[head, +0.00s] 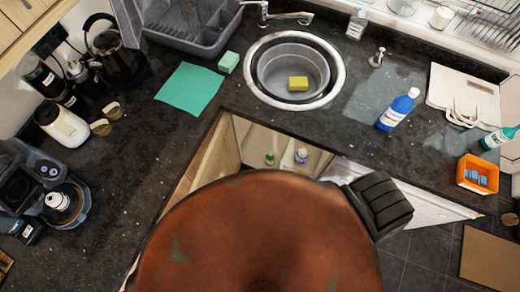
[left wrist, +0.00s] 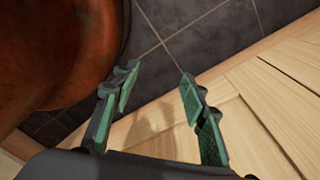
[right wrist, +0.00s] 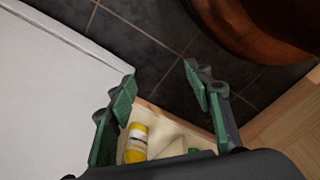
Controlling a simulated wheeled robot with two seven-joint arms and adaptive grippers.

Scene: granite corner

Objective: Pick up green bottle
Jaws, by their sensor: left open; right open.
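A small green object (head: 270,158), perhaps the top of a green bottle, is in the open cabinet below the sink in the head view. A green patch (right wrist: 194,151) also shows low in the right wrist view, mostly hidden by my right gripper. Another bottle, teal-green with a white label (head: 499,138), stands on the counter at the right edge of the head view. My right gripper (right wrist: 160,78) is open and empty by the cabinet opening. My left gripper (left wrist: 158,78) is open and empty above the wooden cabinet front. I cannot make out either gripper in the head view.
A white bottle (head: 301,156) is beside the green object in the cabinet. A yellow bottle (right wrist: 136,145) shows there in the right wrist view. A white panel (right wrist: 50,95) borders the opening. A blue bottle (head: 398,108) and orange box (head: 477,174) are on the counter.

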